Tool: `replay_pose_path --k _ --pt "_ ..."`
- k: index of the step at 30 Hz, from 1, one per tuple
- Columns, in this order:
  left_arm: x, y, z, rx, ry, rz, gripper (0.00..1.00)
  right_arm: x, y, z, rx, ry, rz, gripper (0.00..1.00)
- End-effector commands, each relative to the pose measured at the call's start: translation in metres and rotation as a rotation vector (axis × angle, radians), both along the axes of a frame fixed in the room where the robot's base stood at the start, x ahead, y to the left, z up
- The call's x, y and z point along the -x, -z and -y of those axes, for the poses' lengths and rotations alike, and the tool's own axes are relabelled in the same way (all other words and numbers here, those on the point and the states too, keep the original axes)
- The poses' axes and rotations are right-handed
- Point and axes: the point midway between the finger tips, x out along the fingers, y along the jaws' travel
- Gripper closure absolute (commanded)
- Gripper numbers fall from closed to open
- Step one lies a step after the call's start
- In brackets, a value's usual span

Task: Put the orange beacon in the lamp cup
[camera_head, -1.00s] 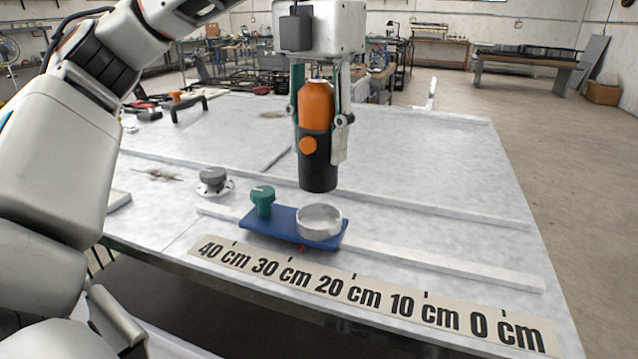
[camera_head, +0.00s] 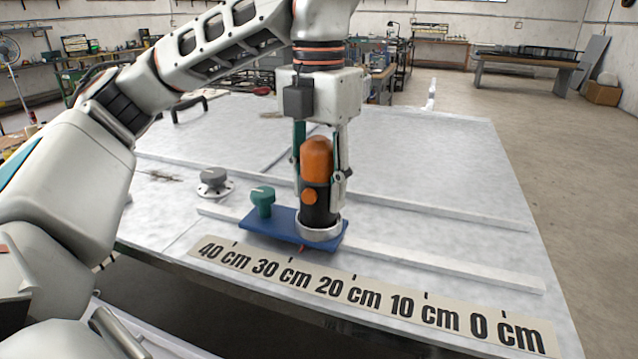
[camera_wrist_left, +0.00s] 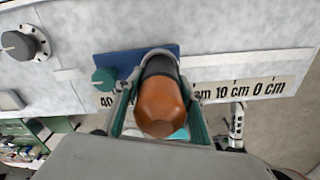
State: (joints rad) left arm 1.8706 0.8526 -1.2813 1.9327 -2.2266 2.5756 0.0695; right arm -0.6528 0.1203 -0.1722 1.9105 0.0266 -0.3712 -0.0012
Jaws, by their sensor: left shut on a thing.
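The orange beacon (camera_head: 317,160) has an orange dome, a black body and an orange button on its side. It stands upright with its lower end inside the rim of the lamp cup (camera_head: 319,233), a silver ring on a blue plate (camera_head: 268,228). I cannot tell whether it touches the cup's floor. My left gripper (camera_head: 322,178) points down and is shut on the beacon. The beacon also shows between the fingers in the left wrist view (camera_wrist_left: 160,105).
A green knob (camera_head: 262,196) stands on the plate left of the cup. A grey knob (camera_head: 213,181) sits farther left. A rail (camera_head: 440,262) runs right from the plate, and a ruler strip (camera_head: 360,291) lies in front.

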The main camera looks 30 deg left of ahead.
Motion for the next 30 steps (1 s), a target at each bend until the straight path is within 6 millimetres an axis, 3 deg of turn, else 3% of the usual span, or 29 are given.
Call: replay_pose_path --k 2,3,4,5,19,30 --pt "0.0 0.002 0.0 0.0 0.0 0.0 0.87 0.001 0.001 0.001 0.003 -0.002 -0.001 0.48" --pt "0.0 0.002 0.0 0.0 0.0 -0.001 0.54 0.001 0.001 0.001 0.004 -0.002 -0.001 0.48" --pt "0.0 0.002 0.0 0.0 0.0 -0.001 0.46 0.001 0.001 0.002 0.004 -0.003 -0.001 0.48" --pt "0.0 0.002 0.0 0.0 0.0 -0.001 0.45 0.001 0.001 0.002 0.005 -0.003 -0.001 0.48" --pt "0.0 -0.007 0.0 0.0 0.0 0.002 0.45 0.001 0.001 0.001 0.002 0.0 -0.003 0.48" --pt "0.0 -0.065 0.0 -0.001 -0.002 0.003 0.45 0.001 0.001 -0.003 -0.006 0.001 -0.002 0.48"
